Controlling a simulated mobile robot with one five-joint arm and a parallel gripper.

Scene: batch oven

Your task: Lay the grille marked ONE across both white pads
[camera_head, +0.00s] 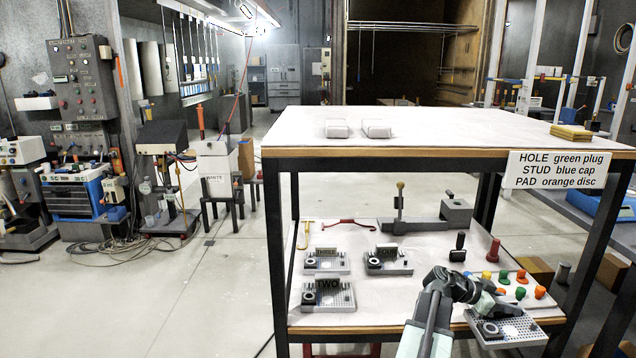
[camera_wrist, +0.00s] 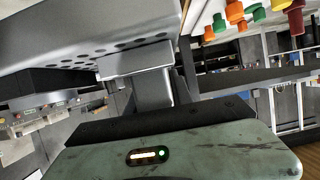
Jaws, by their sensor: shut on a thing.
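Two small white pads (camera_head: 336,129) (camera_head: 377,129) lie side by side on the upper white tabletop, toward the left, with nothing on them. My gripper (camera_head: 474,299) is at the lower right, in front of the lower shelf. It is shut on a grey perforated grille (camera_head: 513,331) with a round dark fitting on top. The marking on this held grille cannot be read. In the wrist view the grille's perforated underside (camera_wrist: 95,58) fills the upper left. Grilles marked TWO (camera_head: 342,300), THREE (camera_head: 338,267) and FOUR (camera_head: 401,268) rest on the lower shelf.
The upper tabletop (camera_head: 450,125) is mostly clear, with a yellow stack (camera_head: 571,132) at its right. Its front edge and a sign (camera_head: 556,170) overhang the lower shelf. Coloured plugs (camera_head: 520,292) sit right on the shelf. A dark table leg (camera_head: 600,250) stands at the right.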

